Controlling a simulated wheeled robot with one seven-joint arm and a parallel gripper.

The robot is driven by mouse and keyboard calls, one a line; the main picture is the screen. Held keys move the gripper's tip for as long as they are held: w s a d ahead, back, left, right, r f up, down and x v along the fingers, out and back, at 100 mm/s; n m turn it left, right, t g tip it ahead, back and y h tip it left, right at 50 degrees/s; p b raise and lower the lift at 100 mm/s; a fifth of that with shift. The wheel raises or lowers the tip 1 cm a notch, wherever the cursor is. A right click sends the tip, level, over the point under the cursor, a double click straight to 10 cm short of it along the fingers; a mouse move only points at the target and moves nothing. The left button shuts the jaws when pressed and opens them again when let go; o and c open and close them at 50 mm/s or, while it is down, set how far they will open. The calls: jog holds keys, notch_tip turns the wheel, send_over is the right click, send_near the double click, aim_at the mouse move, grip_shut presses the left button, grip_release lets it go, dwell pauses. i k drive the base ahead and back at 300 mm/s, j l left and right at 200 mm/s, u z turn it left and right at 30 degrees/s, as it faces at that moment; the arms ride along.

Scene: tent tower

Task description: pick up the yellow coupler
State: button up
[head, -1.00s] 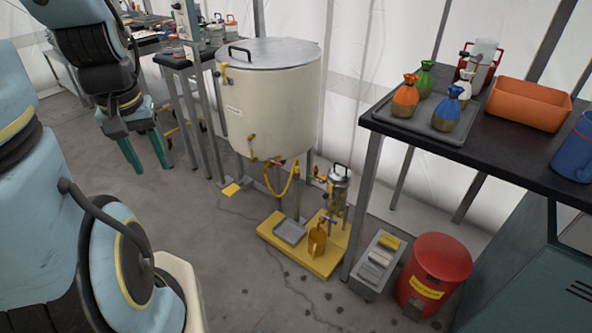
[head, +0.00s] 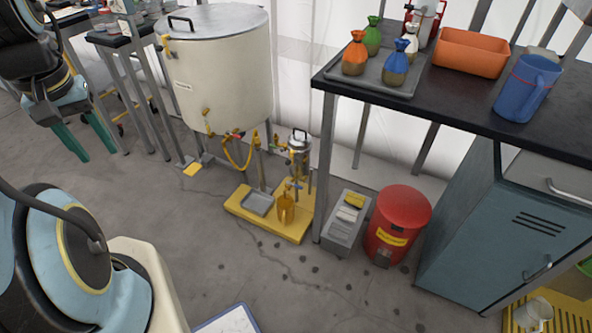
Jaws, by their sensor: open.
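I cannot single out a yellow coupler for certain. A curved yellow hose (head: 238,158) with small yellow and red fittings hangs below the cream tank (head: 222,75). A yellow piece (head: 354,200) lies on top of a grey slotted bin (head: 345,225) on the floor. My gripper (head: 98,154) is at the upper left, its two teal fingers pointing down, apart and empty. It is well left of the tank and hose in the picture, touching neither.
A yellow platform (head: 270,228) holds a grey tray (head: 257,202) and an amber jug (head: 286,209). A red bin (head: 398,225) stands by the black table (head: 440,105), which bears tied bags, an orange tub (head: 472,52) and a blue jug (head: 526,88). The cracked grey floor in front is mostly clear.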

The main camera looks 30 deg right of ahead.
aim_at(257, 142)
jog(key=i+l, duration=0.2)
jog(key=i, duration=0.2)
jog(key=i+l, duration=0.25)
jog(key=i, duration=0.15)
jog(key=i+l, duration=0.2)
jog(key=i, duration=0.2)
